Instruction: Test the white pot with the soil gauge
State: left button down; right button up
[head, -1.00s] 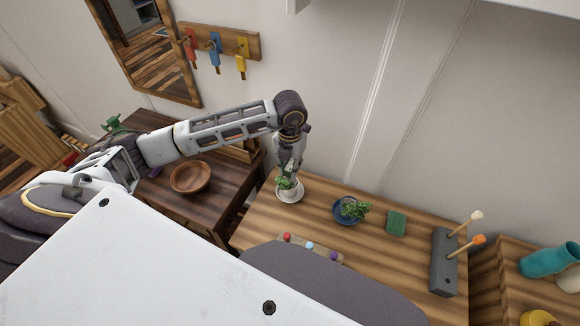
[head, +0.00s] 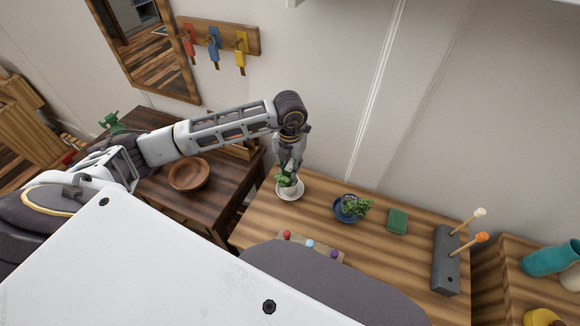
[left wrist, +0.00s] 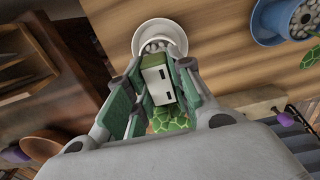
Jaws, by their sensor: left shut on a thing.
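The white pot (head: 290,191) stands on a white saucer near the left end of the plank table, with green leaves (head: 283,181) in it. In the left wrist view the white pot (left wrist: 157,29) shows from above, with pale pebbles inside. My left gripper (head: 289,166) is over this pot, pointing down. It is shut on the soil gauge (left wrist: 157,86), a small box with a pale face, dark slots and a green side, held between the green finger pads. The gauge's lower end is hidden, so I cannot tell whether it touches the pebbles. My right gripper is not in view.
A blue pot (head: 347,209) with a plant stands to the right, then a green sponge (head: 397,221) and a grey block (head: 445,260) with two upright sticks. A panel with coloured knobs (head: 310,245) lies at the front. A brown bowl (head: 189,174) sits on the darker table.

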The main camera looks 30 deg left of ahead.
pick_arm(q)
jog(key=shift+f+b, duration=0.45)
jog(key=shift+f, duration=0.1)
jog(key=c, duration=1.2)
grip_release()
jog(key=shift+o, duration=0.2)
